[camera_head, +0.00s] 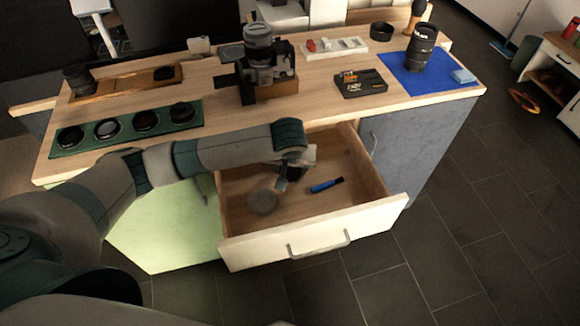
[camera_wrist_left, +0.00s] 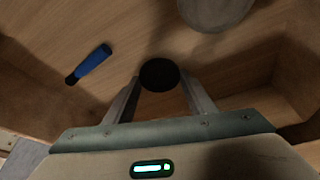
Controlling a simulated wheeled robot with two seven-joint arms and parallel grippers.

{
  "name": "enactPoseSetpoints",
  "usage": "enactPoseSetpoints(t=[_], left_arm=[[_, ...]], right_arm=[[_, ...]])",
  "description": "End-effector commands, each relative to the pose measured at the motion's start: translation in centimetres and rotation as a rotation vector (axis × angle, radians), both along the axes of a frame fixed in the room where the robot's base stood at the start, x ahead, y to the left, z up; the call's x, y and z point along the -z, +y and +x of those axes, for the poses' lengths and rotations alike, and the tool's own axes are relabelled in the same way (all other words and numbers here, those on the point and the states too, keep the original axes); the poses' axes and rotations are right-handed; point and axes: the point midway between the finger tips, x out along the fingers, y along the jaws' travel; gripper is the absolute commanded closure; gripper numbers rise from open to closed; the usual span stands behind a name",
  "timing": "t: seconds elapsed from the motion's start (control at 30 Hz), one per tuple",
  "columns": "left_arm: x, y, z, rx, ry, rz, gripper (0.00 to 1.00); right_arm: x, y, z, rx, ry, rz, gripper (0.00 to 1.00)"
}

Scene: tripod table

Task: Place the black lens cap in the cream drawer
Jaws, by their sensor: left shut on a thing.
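The cream drawer (camera_head: 370,217) is pulled open below the tabletop; its wooden inside also shows in the left wrist view (camera_wrist_left: 215,75). My left gripper (camera_head: 283,184) reaches down into the open drawer. In the left wrist view, the black lens cap (camera_wrist_left: 159,74) is a dark disc held between the two fingertips, above the drawer floor. I cannot tell how high it is. In the head view the cap is not clearly visible beneath my gripper. My right gripper is not in view.
The drawer also holds a blue-and-black pen-like item (camera_head: 326,185) and a grey round object (camera_head: 262,201). On the tabletop (camera_head: 325,97) are a camera (camera_head: 258,65), a green tray of round filters (camera_head: 127,128), a black box (camera_head: 361,83) and a lens (camera_head: 420,48) on a blue mat (camera_head: 440,83).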

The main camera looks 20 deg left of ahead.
Motion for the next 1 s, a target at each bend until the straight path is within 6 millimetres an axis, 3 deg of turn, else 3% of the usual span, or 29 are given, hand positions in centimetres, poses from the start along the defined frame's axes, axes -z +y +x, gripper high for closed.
enactPoseSetpoints(t=[0.37,0.4,0.47,0.5,1.0], left_arm=[[0.3,0.0,0.0,0.000,0.000,-0.001,0.71],[0.3,-0.1,0.0,-0.001,0.000,-0.001,0.48],[0.3,0.0,0.0,0.001,-0.001,-0.002,0.33],[0.3,0.0,0.0,0.000,-0.001,-0.001,0.31],[-0.7,-0.2,-0.2,0.001,-0.002,-0.002,0.31]], right_arm=[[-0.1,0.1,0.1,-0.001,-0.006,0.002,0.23],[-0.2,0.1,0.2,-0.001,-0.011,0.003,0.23],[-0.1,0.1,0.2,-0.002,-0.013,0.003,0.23],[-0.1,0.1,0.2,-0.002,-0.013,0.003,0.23],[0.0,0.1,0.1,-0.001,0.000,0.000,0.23]])
